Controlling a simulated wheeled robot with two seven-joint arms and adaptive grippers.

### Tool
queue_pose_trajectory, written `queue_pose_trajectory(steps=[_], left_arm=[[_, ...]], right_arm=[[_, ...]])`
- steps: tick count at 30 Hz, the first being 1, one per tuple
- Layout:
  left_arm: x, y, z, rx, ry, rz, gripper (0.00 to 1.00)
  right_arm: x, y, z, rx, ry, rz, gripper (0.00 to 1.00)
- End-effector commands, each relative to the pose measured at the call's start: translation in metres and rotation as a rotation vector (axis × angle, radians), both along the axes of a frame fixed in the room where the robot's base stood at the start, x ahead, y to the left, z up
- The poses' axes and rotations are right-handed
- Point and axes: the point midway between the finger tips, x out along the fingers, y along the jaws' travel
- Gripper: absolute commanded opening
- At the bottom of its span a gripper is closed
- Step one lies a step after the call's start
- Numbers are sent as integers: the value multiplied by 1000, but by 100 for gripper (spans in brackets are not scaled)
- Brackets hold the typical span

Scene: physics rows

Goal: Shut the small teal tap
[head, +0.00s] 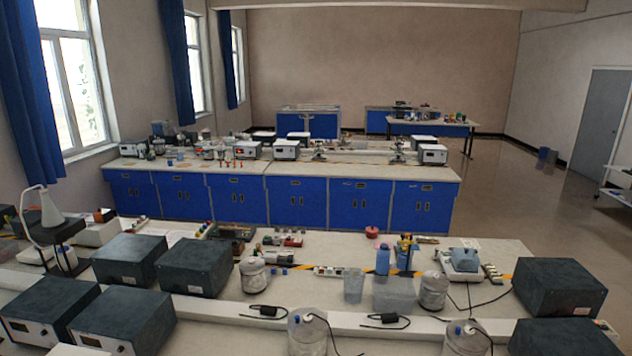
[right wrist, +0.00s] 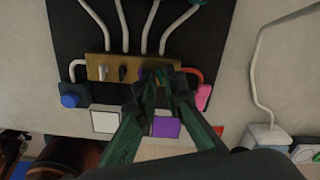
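In the right wrist view a brass-coloured block (right wrist: 110,68) on a black panel carries a row of small taps. A white tap handle (right wrist: 103,72) and a black one (right wrist: 122,73) show clearly to the left. My right gripper (right wrist: 155,80) has its dark green fingers at the right part of the block, with a gap between the tips. Small dark handles lie at the tips; I cannot tell whether one is the teal tap or whether the fingers touch it. A blue-teal fitting (right wrist: 70,98) hangs from a pipe at the left. My left gripper is not in view.
Pale pipes rise from the block. A pink piece (right wrist: 203,97) sits by a red pipe at the right. A white plate (right wrist: 105,121) and a purple plate (right wrist: 166,127) lie below. In the head view, dark boxes (head: 560,287) and bottles crowd the near bench.

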Motion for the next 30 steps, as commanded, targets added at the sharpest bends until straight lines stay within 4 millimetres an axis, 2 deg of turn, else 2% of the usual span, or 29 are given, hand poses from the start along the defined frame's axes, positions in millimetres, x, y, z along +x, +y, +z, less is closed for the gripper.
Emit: queue_pose_trajectory(steps=[6, 28, 30], left_arm=[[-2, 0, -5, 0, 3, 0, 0], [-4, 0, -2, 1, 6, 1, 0], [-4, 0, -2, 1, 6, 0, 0]], right_arm=[[0, 0, -5, 0, 0, 0, 9], [0, 0, 2, 0, 0, 0, 9], [0, 0, 2, 0, 0, 0, 6]])
